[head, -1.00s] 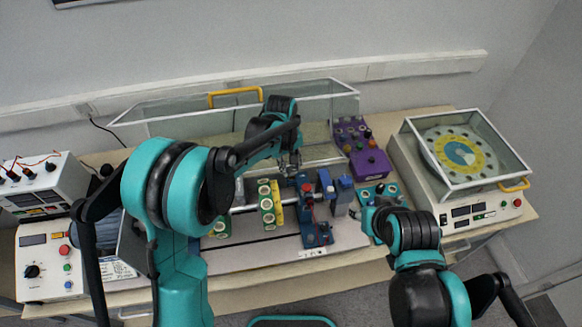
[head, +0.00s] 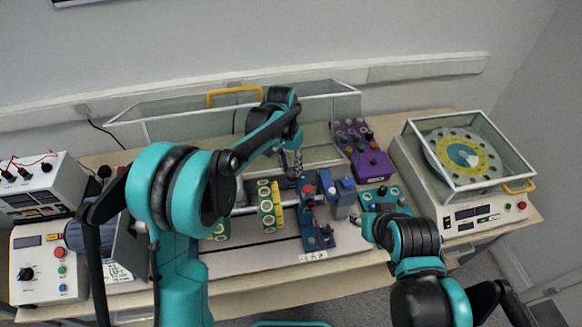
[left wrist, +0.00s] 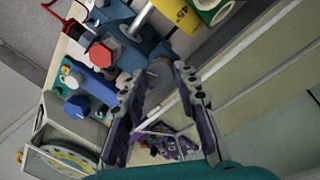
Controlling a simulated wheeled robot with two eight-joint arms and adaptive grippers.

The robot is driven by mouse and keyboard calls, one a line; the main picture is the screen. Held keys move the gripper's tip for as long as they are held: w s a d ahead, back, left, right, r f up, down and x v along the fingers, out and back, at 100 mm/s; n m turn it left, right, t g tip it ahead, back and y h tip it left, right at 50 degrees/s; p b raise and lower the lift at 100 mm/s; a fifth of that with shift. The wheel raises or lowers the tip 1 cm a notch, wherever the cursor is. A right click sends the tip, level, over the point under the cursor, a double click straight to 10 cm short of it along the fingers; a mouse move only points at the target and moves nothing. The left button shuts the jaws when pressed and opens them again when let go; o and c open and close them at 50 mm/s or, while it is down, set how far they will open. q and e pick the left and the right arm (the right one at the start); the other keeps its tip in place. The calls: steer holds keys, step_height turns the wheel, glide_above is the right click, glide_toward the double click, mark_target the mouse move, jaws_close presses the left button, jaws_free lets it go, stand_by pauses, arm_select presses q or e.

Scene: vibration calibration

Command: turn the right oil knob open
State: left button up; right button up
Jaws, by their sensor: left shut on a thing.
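My left gripper (head: 298,168) reaches down behind the blue bearing stand (head: 313,224) near the middle of the bench. In the left wrist view the left gripper (left wrist: 160,74) has its two dark fingers on either side of a small grey piece (left wrist: 160,68) at the blue stand. This piece appears to be the right oil knob; it is small and partly hidden by the fingertips, so its turn angle cannot be told. My right gripper is at the lower right of the head view, mostly hidden by its own wrist.
A purple box (head: 372,165) and a glass-lidded machine (head: 460,165) are to the right.

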arm_select(q)
steer(key=shift+w+m, duration=0.1)
steer(key=shift+m, duration=1.8)
steer(key=o, duration=1.2)
steer(key=shift+c, duration=0.2)
step_height(320, 180, up, 12)
steer(key=shift+w+a, duration=0.45)
